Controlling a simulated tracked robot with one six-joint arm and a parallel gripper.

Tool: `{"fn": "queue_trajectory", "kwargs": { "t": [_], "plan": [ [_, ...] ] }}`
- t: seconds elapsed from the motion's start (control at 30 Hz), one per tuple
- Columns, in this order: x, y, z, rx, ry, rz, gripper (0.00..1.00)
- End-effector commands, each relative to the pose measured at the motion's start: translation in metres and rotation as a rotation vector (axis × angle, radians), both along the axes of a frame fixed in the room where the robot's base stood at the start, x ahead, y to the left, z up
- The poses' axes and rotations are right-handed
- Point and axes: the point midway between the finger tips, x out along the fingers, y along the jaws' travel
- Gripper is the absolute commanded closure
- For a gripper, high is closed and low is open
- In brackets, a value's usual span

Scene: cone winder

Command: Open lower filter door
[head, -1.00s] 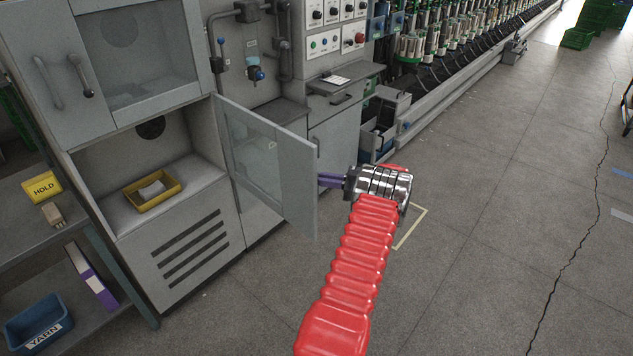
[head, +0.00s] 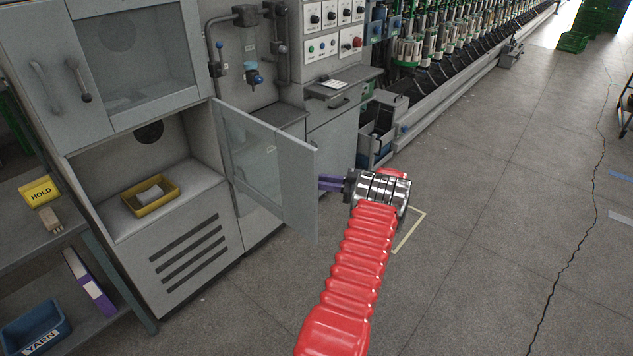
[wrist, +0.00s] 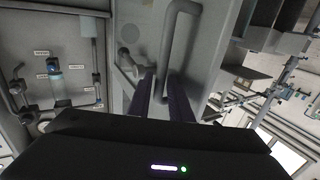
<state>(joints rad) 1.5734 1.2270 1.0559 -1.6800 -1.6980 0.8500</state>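The lower filter door (head: 268,165) is a grey framed door with a clear pane. It stands swung well out from the cabinet, hinged at the right side of the lower compartment (head: 150,158). My gripper (head: 322,183) is at the door's free edge, on the face turned from the head camera. In the wrist view, the purple fingers (wrist: 162,98) sit either side of the lower end of the grey bar handle (wrist: 190,45) and look shut on it. The fingertips' contact is partly hidden. A small latch lever (wrist: 126,66) is left of the fingers.
The upper filter door (head: 130,60) is shut. A shelf with a yellow HOLD box (head: 40,191) and a blue YARN bin (head: 36,332) is at left.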

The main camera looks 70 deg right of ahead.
Motion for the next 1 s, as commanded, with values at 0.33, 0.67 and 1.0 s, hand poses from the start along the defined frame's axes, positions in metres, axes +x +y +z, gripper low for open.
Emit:
{"fn": "queue_trajectory", "kwargs": {
  "t": [0.33, 0.67, 1.0],
  "plan": [
    [-0.032, -0.006, -0.001, 0.0, 0.001, -0.003, 0.81],
    [-0.088, -0.015, -0.001, -0.001, -0.001, -0.001, 0.81],
    [-0.131, -0.022, -0.001, -0.001, 0.0, 0.001, 0.81]
  ]
}}
